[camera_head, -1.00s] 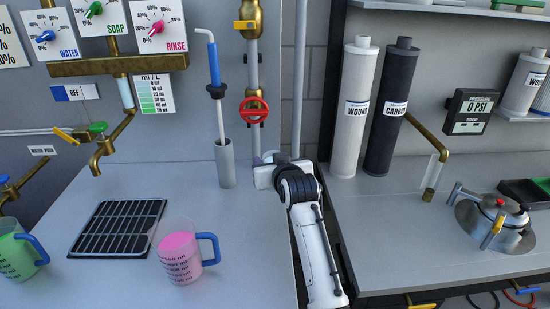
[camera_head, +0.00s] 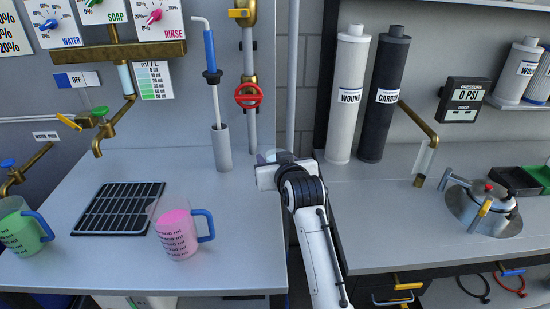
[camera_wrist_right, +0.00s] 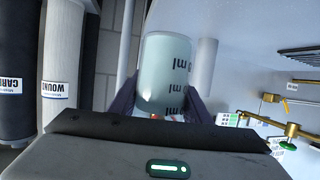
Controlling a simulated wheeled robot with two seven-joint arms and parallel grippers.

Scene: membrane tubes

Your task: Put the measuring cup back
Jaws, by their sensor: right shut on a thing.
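A clear, pale measuring cup (camera_wrist_right: 166,75) with dark "ml" marks is between the dark fingers of my right gripper (camera_wrist_right: 163,108) in the right wrist view, and the gripper is shut on it. In the head view the right gripper (camera_head: 268,168) is over the back right of the left counter, near its right edge. It hides most of the cup there. Two other graduated cups stand on this counter: a pink-filled one with a blue handle (camera_head: 176,236) and a green-filled one (camera_head: 20,232) at the left. My left gripper is not in view.
A black drain grid (camera_head: 118,208) lies left of the pink cup. A grey holder (camera_head: 222,148) with a blue-handled wand stands left of the gripper, under a red valve wheel (camera_head: 248,95).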

